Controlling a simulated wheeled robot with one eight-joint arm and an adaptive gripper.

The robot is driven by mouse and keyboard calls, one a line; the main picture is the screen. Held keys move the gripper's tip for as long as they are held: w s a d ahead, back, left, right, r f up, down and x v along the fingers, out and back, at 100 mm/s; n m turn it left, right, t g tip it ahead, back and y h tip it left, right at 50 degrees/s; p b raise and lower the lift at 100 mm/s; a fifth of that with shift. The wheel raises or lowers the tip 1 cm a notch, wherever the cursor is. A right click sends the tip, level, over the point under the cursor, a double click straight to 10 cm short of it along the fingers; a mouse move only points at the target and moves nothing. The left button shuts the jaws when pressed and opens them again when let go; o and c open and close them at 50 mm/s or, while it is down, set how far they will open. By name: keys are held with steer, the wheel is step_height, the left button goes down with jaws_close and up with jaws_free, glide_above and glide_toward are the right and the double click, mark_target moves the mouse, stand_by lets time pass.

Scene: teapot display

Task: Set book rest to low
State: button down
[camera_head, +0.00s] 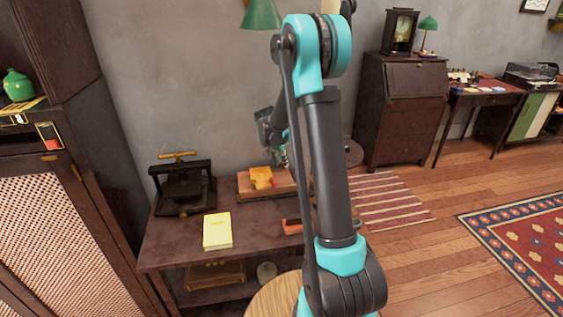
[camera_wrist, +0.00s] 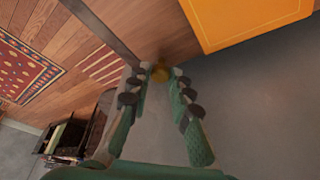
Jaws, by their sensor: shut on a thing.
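The book rest (camera_head: 285,189) is a low brown wooden stand on the dark table, with an orange-yellow book (camera_head: 261,177) on it. In the wrist view, the book (camera_wrist: 245,18) fills the top right, with brown wood (camera_wrist: 163,28) beside it. My gripper (camera_head: 283,158) is just behind and above the rest, partly hidden by my arm. In the wrist view, my gripper (camera_wrist: 160,78) has its fingertips around a small brass knob (camera_wrist: 161,73) by the wood's edge and is shut on it. The rest's slope and support are hard to make out.
On the dark table (camera_head: 165,241) are a black press (camera_head: 182,187), a pale yellow book (camera_head: 217,231) and a red-orange object (camera_head: 291,226). A round wooden stool top (camera_head: 270,300) stands in front.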

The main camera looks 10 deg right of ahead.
steer(key=shift+r, duration=0.15)
steer(key=shift+s+r+m+t, duration=0.15)
steer(key=shift+s+r+t, duration=0.45)
steer(key=shift+r+t, duration=0.3)
steer(key=shift+s+r+m+t, duration=0.15)
steer(key=shift+s+r+t, duration=0.45)
steer(key=shift+r+t, duration=0.3)
steer(key=shift+s+r+t, duration=1.5)
steer(key=shift+r+t, duration=0.1)
steer(key=c, duration=1.4)
jaws_free()
steer(key=shift+o, duration=0.2)
steer(key=shift+s+r, duration=0.1)
steer(key=v, duration=1.1)
steer(key=shift+s+a+r, duration=0.2)
steer(key=shift+s+a, duration=0.1)
